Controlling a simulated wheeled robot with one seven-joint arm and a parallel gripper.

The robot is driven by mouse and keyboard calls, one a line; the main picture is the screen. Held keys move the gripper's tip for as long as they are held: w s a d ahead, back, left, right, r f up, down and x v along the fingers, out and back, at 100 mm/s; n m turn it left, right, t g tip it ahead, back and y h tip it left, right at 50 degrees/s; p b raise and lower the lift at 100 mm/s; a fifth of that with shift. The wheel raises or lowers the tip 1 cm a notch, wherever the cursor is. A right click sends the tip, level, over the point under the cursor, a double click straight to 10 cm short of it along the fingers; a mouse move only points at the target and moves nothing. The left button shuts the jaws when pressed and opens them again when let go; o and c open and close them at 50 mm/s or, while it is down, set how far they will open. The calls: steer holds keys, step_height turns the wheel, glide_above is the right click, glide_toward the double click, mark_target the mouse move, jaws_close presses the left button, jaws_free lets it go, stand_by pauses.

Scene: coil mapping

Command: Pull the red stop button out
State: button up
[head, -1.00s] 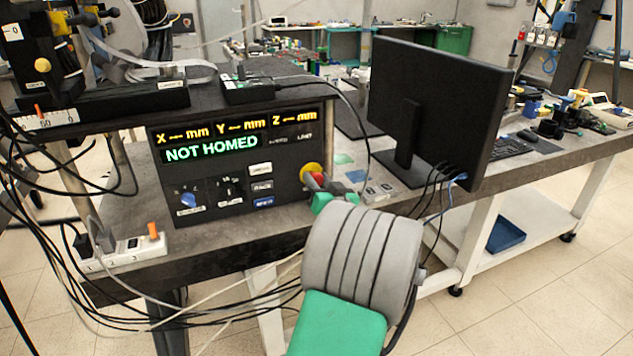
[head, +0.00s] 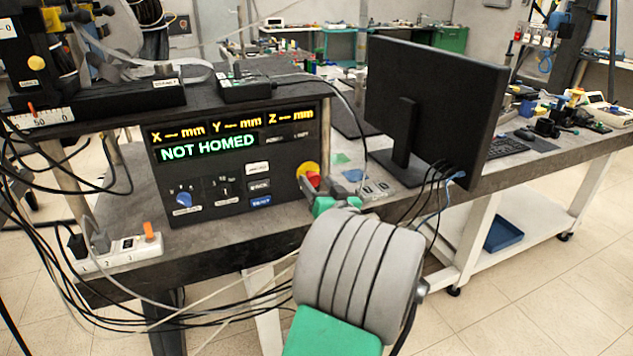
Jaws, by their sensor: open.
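The red stop button (head: 313,180) sits on a yellow round base (head: 306,169) at the right end of the black control panel (head: 225,187). The panel's display reads "NOT HOMED". My gripper (head: 319,190) is at the button, its grey fingers and green part just right of and below it. The fingers are open. My arm hides part of the gripper, and I cannot tell whether the fingers touch the button or lie around it.
A black monitor (head: 435,110) stands on the bench to the right of my gripper, with cables hanging below it. A power strip (head: 118,253) with plugs lies at the left front. Loose black cables hang off the bench's front edge.

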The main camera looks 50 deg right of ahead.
steer(key=v, duration=0.6)
steer(key=shift+s, duration=0.15)
steer(key=shift+a, duration=0.1)
